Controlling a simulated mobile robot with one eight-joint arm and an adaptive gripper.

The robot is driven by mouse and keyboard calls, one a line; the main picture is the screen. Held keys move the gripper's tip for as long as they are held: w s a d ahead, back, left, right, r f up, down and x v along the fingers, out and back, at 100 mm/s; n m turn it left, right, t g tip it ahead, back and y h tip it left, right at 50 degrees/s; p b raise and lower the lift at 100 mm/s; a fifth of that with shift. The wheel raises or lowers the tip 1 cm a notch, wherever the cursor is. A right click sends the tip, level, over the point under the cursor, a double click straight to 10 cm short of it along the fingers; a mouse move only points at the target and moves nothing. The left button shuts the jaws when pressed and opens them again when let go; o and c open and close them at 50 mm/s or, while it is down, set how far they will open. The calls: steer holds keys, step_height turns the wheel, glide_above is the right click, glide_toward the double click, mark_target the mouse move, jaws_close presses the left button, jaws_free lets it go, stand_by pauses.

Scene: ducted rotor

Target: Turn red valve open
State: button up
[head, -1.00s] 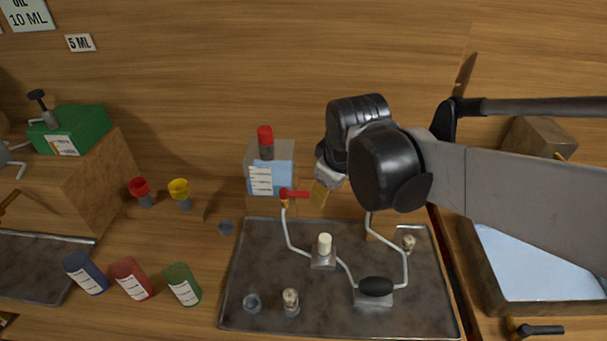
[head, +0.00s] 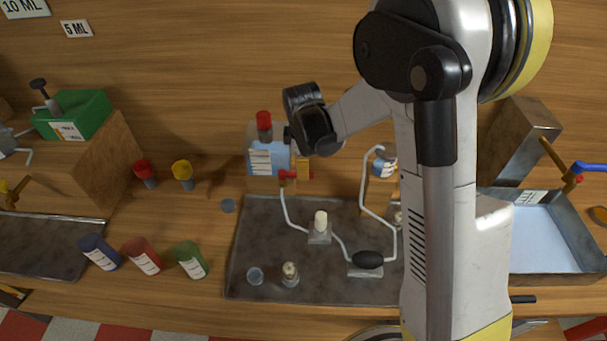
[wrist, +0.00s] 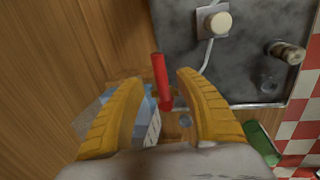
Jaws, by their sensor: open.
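The red valve handle (wrist: 161,82) is a slim red lever in the wrist view, lying between the two yellow fingers of my gripper (wrist: 162,76). The fingers are open, one on each side of the lever, with gaps visible to both. The valve (head: 287,175) also shows in the head view at the back left corner of the dark metal tray (head: 250,225), at the upper end of a white pipe. My wrist is just above and right of it and partly hides that area, so the lever's direction is unclear there.
A blue-liquid container with a red cap (head: 264,120) stands right behind the valve. A white knob (head: 320,222) and a black oval handle (head: 367,260) sit along the pipe. Blue, red and green labelled containers (head: 192,260) stand left of the tray.

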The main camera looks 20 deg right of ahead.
steer(key=f, duration=0.4)
steer(key=shift+w+d+f+b, duration=0.15)
steer(key=shift+w+f+b, duration=0.05)
steer(key=shift+w+b, duration=0.2)
jaws_close()
